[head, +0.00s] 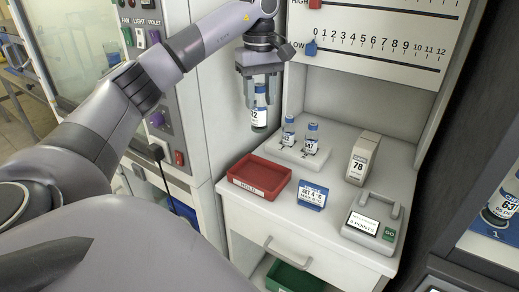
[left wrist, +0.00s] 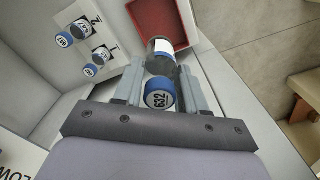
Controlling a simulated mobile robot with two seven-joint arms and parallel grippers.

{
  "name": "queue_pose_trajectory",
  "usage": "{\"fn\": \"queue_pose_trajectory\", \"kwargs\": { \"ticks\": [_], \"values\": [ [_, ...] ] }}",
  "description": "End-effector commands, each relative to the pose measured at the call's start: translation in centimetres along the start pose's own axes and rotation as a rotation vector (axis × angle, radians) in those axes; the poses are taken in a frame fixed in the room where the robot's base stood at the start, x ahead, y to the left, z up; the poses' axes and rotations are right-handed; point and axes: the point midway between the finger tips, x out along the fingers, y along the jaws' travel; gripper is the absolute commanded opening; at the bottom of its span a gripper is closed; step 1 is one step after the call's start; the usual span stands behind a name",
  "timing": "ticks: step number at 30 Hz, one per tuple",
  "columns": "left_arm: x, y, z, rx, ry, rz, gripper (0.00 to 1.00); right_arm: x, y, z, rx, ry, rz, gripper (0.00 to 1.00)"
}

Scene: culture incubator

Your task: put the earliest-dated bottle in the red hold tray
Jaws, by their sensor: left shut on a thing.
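My left gripper (head: 262,85) is shut on a bottle (head: 260,110) with a blue and white label. It holds the bottle upright in the air above and behind the red tray. In the left wrist view the gripper (left wrist: 158,92) grips this bottle (left wrist: 158,70), whose blue-rimmed cap reads 632. The red hold tray (head: 258,192), labelled HOLD, is empty on the counter; it also shows in the left wrist view (left wrist: 146,20). Two more bottles stand in a white rack (head: 302,158): a left one (head: 288,132) and a right one (head: 311,139). My right gripper is not in view.
A blue and white sign (head: 312,195) stands right of the tray. A box marked 78 (head: 364,160) and a grey device with a green GO button (head: 372,223) stand farther right. A green tray (head: 294,278) is below the counter. Another bottle (head: 503,203) is at the right edge.

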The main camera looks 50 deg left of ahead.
Motion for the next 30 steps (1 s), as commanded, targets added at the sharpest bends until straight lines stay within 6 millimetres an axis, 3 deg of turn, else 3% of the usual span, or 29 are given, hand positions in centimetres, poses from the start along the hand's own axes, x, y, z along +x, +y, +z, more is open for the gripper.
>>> {"fn": "queue_pose_trajectory", "kwargs": {
  "ticks": [1,12,19,24,30],
  "values": [
    [2.0,-0.1,0.0,0.000,-0.002,-0.007,0.05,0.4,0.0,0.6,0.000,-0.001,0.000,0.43],
    [10.3,-0.1,0.0,-0.002,-0.001,-0.004,0.05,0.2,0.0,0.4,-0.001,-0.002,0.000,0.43],
    [12.4,-0.1,0.0,-0.002,0.000,-0.002,0.05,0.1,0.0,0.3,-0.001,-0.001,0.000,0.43],
    [15.0,-0.1,0.0,-0.002,-0.001,-0.003,0.05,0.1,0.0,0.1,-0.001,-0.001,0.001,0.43],
    [15.9,-0.1,0.0,-0.002,0.000,0.000,0.05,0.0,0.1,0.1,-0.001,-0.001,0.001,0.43]
  ]
}}
